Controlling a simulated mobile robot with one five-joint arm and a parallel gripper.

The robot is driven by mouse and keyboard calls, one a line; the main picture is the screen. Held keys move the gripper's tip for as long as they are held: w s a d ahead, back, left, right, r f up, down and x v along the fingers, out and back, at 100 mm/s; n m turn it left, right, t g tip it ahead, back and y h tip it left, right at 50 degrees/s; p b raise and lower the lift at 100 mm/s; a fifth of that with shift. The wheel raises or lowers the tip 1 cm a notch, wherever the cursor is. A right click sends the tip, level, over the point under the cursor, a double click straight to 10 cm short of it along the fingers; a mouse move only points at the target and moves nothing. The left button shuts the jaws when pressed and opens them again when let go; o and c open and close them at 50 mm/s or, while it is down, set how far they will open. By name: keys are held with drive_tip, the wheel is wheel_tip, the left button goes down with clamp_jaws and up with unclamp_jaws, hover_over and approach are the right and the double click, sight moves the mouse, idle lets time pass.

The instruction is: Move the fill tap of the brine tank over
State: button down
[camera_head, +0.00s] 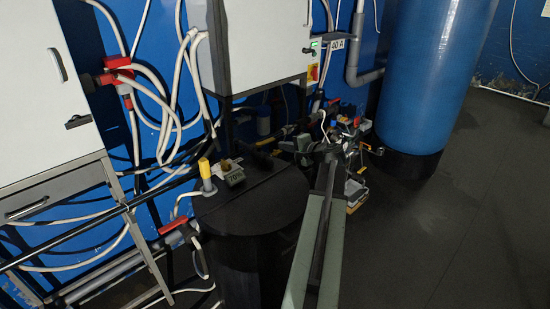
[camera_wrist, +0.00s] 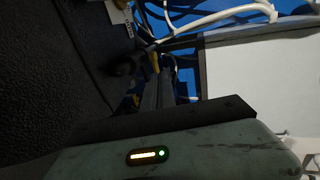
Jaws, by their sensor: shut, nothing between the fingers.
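The brine tank is a black round vessel with a flat dark lid (camera_head: 268,197) in the middle of the head view. A red-handled tap (camera_head: 172,226) sits on a grey pipe to the left of the tank. I cannot tell for sure that it is the fill tap. A yellow-topped fitting (camera_head: 205,170) stands at the lid's left edge. My arm rises from the bottom, past the tank's right side. My gripper (camera_head: 328,150) is beyond the tank's right rear, against clutter, and is shut and empty. Its fingertips are hard to make out. In the wrist view, dark textured surface fills the left.
A small grey labelled box (camera_head: 232,175) lies on the lid. White cabinets (camera_head: 262,45) hang behind, with loose white hoses and pipes at the left. A tall blue cylinder (camera_head: 430,75) stands at the right rear. Cluttered fittings lie beyond my gripper. The floor (camera_head: 465,220) at right is clear.

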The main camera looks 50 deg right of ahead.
drive_tip(key=s+d+f+b, duration=0.1)
drive_tip(key=s+d+f, duration=0.2)
drive_tip(key=s, duration=0.1)
drive_tip(key=b, duration=0.3)
approach(270, 141)
drive_tip(key=shift+m+h, duration=0.3)
drive_tip(key=x, duration=0.2)
drive_tip(key=f+x, duration=0.1)
drive_tip(key=x, duration=0.2)
drive_tip(key=shift+a, duration=0.2)
drive_tip(key=shift+w+d, duration=0.1)
drive_tip(key=shift+w, duration=0.55)
drive_tip(key=shift+w+d, duration=0.3)
drive_tip(key=shift+w, duration=0.2)
drive_tip(key=shift+r, duration=0.15)
